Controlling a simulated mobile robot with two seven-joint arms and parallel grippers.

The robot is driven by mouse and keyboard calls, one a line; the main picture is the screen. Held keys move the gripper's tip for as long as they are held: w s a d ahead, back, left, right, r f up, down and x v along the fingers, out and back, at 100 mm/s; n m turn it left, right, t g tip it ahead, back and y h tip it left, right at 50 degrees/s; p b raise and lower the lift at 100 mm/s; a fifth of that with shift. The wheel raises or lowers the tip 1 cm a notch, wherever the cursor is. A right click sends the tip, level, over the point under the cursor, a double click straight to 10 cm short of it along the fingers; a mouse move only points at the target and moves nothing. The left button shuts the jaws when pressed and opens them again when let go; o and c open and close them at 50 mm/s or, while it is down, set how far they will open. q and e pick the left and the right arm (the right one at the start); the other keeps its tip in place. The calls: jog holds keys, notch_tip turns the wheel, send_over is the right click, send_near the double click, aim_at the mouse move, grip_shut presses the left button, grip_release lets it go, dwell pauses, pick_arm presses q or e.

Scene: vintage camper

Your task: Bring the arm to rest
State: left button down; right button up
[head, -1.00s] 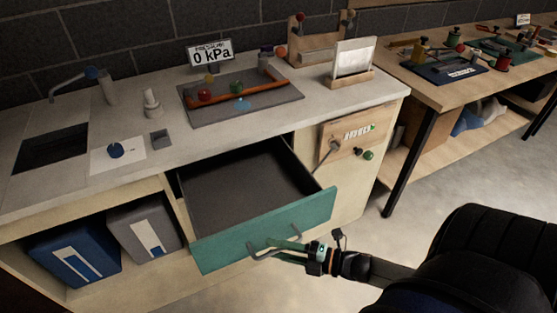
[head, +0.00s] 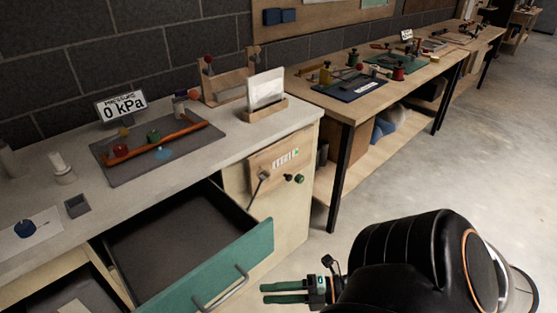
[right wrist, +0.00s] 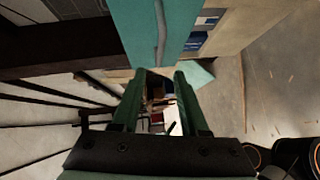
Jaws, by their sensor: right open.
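My right gripper (head: 284,293) is in the lower middle of the head view, its green fingers pointing left. It is open and empty, to the right of the drawer handle (head: 228,288) and apart from it. The right wrist view also shows its two fingers (right wrist: 160,100) with a gap between them. My right arm (head: 410,262) fills the lower right of the head view, bent close to my body. The open drawer (head: 215,268) has a teal front and looks empty in its visible part. My left gripper is not in view.
The counter (head: 215,150) holds a grey mat (head: 105,170) with an orange pipe, a pressure sign (head: 121,105) reading 0 kPa and a white card (head: 265,90). The drawer juts out beside my right gripper. A wooden workbench (head: 345,107) stands behind. Floor (head: 400,185) at the right is clear.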

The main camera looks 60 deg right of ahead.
jog(key=shift+s+d, duration=0.35)
jog(key=shift+s, duration=0.15)
jog(key=w+a+f+m+g+h, duration=0.1)
jog(key=a+f+m+g+h, duration=0.1)
jog(key=a+m, duration=0.6)
jog(key=w+a+f+m+g+h+p, duration=0.1)
jog(key=a+f+m+h, duration=0.3)
jog(key=a+m, duration=0.4)
jog(key=w+f+m+g, duration=0.1)
jog(key=m, duration=0.3)
jog(key=shift+w+m+g, duration=0.15)
jog(key=shift+m+g, duration=0.15)
jog(key=shift+m, duration=0.1)
